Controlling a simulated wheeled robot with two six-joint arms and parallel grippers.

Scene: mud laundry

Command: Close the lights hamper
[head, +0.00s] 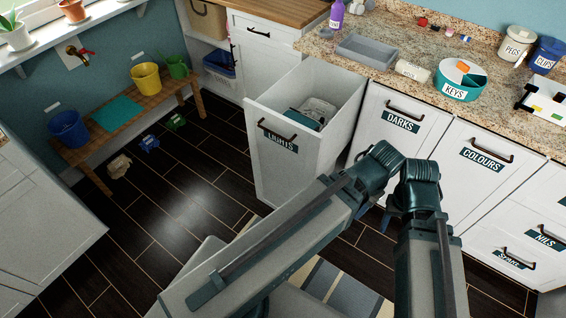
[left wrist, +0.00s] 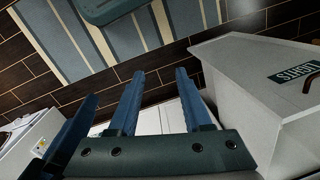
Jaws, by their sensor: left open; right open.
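The lights hamper (head: 285,164) is a white pull-out bin that stands open, its front well out from the cabinet row. Its teal label and dark handle (head: 277,131) are on the front, and grey and teal laundry (head: 312,112) lies inside. The hamper also shows at the right of the left wrist view (left wrist: 244,84). My left gripper (left wrist: 135,86) is open and empty, beside the hamper and apart from it; in the head view it is hidden. My right gripper (head: 389,216) is open, mostly hidden behind my arms, low in front of the darks hamper (head: 395,135).
The closed colours hamper (head: 475,170) and drawers continue to the right under the granite counter (head: 400,62). A wooden bench (head: 105,135) with buckets stands at the left. A striped rug (head: 340,285) lies below.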

